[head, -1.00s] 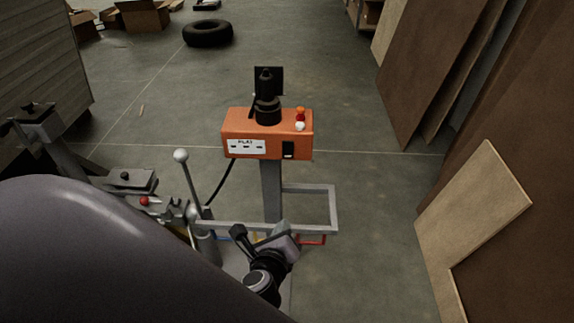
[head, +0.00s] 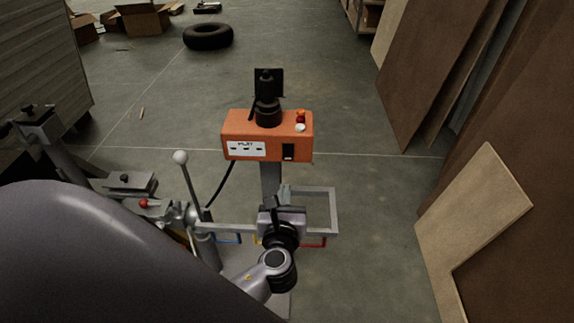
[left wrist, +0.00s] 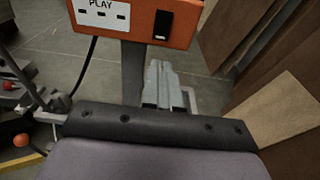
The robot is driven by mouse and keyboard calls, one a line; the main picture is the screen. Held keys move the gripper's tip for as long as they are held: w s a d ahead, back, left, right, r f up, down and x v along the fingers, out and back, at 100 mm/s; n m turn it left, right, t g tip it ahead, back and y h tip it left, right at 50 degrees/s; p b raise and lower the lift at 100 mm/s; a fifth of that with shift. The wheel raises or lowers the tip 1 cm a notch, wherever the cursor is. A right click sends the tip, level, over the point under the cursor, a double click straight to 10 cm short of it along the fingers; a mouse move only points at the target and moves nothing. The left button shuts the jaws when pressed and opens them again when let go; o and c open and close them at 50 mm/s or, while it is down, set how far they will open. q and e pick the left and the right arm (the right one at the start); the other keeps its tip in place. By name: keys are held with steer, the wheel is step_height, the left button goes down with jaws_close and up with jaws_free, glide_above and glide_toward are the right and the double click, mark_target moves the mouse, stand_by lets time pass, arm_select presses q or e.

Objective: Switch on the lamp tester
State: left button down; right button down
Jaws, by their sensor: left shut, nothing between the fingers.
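The lamp tester (head: 267,124) is an orange box on a grey post, with a black lamp socket on top and small red and white knobs at its right. A black rocker switch (head: 288,151) is on its front face at the right, beside a white label plate. The switch also shows in the left wrist view (left wrist: 162,24). My left gripper (head: 285,190) is shut and empty, just below the box and under the switch, apart from it. In the left wrist view its fingers (left wrist: 164,78) point up toward the switch. My right gripper is not in view.
A grey metal frame (head: 325,190) surrounds the post below the box. A lever with a white ball knob (head: 181,157) stands to the left. Wooden panels (head: 478,215) lean at the right. A tyre (head: 208,35) lies on the open floor behind.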

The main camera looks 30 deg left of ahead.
mark_target(287, 158)
arm_select(q)
steer(key=x, duration=1.1)
steer(key=shift+w+a+b, duration=0.1)
steer(key=shift+w+b, duration=0.05)
steer(key=shift+b, duration=0.15)
steer(key=shift+w+f+b, duration=0.1)
steer(key=shift+f+b, duration=0.25)
steer(key=shift+b, duration=0.3)
steer(key=shift+a+r, duration=0.1)
steer(key=shift+r, duration=0.15)
